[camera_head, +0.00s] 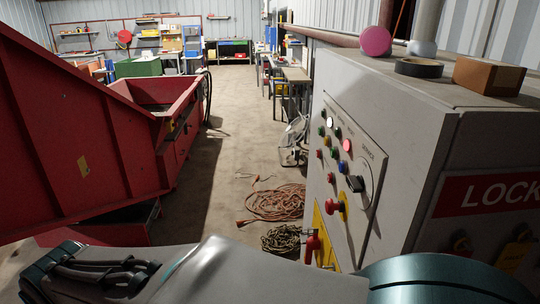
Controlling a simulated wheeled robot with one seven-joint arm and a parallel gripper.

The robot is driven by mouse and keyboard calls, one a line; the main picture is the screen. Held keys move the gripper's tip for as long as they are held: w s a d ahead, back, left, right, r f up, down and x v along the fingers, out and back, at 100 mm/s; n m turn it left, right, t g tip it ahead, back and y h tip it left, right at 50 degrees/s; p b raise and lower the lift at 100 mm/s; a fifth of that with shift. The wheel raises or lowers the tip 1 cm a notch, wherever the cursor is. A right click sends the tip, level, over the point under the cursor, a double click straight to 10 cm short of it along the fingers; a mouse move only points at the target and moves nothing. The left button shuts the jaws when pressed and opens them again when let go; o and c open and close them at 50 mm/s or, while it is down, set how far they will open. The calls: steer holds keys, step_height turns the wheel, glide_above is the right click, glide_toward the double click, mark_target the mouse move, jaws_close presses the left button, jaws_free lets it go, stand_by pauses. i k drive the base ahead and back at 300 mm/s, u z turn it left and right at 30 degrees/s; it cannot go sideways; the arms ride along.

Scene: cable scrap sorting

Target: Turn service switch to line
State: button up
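The service switch appears to be the black rotary knob (355,184) on the control panel (372,240) of the grey cabinet at the right. Small lettering and a thin curved line lie around the knob, too small to read surely, so I cannot tell which position it is at. My arm crosses the bottom of the picture, in front of the cabinet's lower part. My gripper is out of view, and nothing of mine visibly touches the knob.
Coloured buttons (346,146) and a red knob (335,206) sit near the switch. A red valve handle (313,246) sticks out below. Tape (418,68), a pink ball (376,41) and a brown block (488,76) rest on top. A red machine (90,130) stands left; orange cable (275,203) lies between.

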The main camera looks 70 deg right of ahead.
mark_target(357, 183)
steer(key=u, duration=0.05)
steer(key=k, duration=0.9)
steer(key=u, duration=0.85)
steer(key=i, duration=1.15)
steer(key=z, duration=3.9)
steer(key=i, duration=0.4)
